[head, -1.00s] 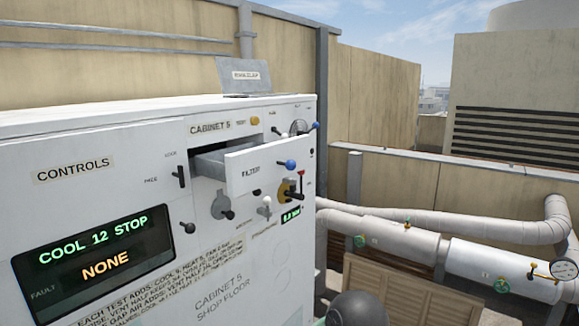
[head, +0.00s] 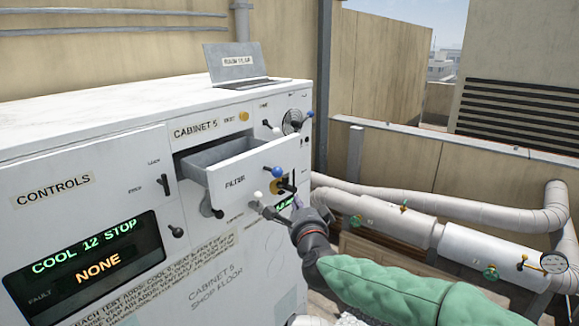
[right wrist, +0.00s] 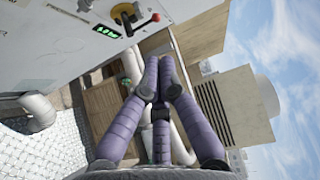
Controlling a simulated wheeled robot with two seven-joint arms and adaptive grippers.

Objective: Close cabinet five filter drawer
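The filter drawer (head: 225,179) of cabinet 5 (head: 100,148) stands pulled out in the head view. Its grey open tray shows behind the white front labelled FILTER. A blue knob (head: 277,172) shows at the front's right end. My right gripper (head: 297,203) is raised just below and right of the drawer front, apart from it as far as I can tell. In the right wrist view, its purple fingers (right wrist: 158,68) come together at the tips with nothing seen between them. The drawer is not clearly seen in that view. My left gripper is out of view.
Levers and knobs surround the drawer, including a white-tipped lever (head: 258,195) below it and a red-and-yellow switch (right wrist: 127,17). A laptop-like panel (head: 240,67) stands on the cabinet top. Thick pipes (head: 400,195) run at the right.

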